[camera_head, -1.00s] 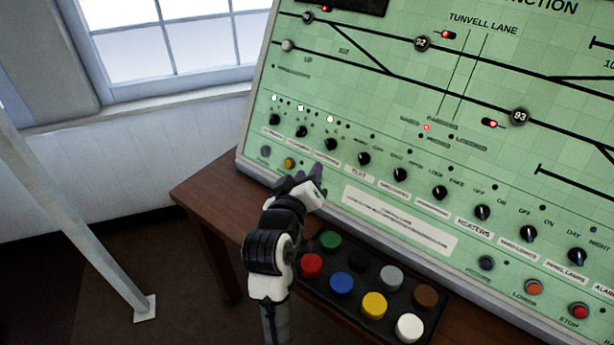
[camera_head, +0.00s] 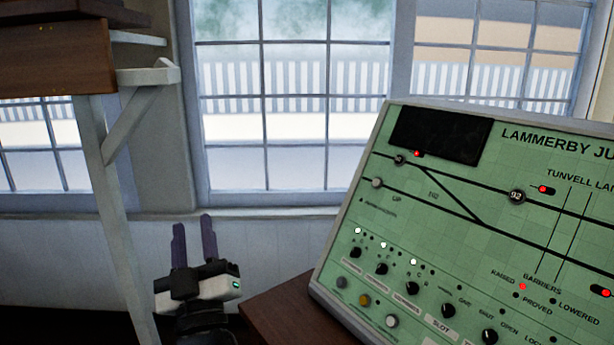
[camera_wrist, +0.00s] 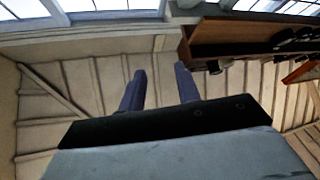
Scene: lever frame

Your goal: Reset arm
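My gripper (camera_head: 194,242) is raised in front of the window wall, to the left of the green control panel (camera_head: 450,230) and apart from it. Its two dark purple fingers point up with a gap between them. Nothing is between them. In the wrist view my gripper (camera_wrist: 161,88) also shows its fingers apart and empty, against the boarded ceiling. The arm below the wrist is mostly out of the picture.
The wooden desk (camera_head: 283,312) holds the panel at the lower right. A wooden shelf (camera_head: 50,62) on a white bracket (camera_head: 135,110) is at the upper left, with a pale post below it. The window (camera_head: 290,110) is behind. Space around the gripper looks clear.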

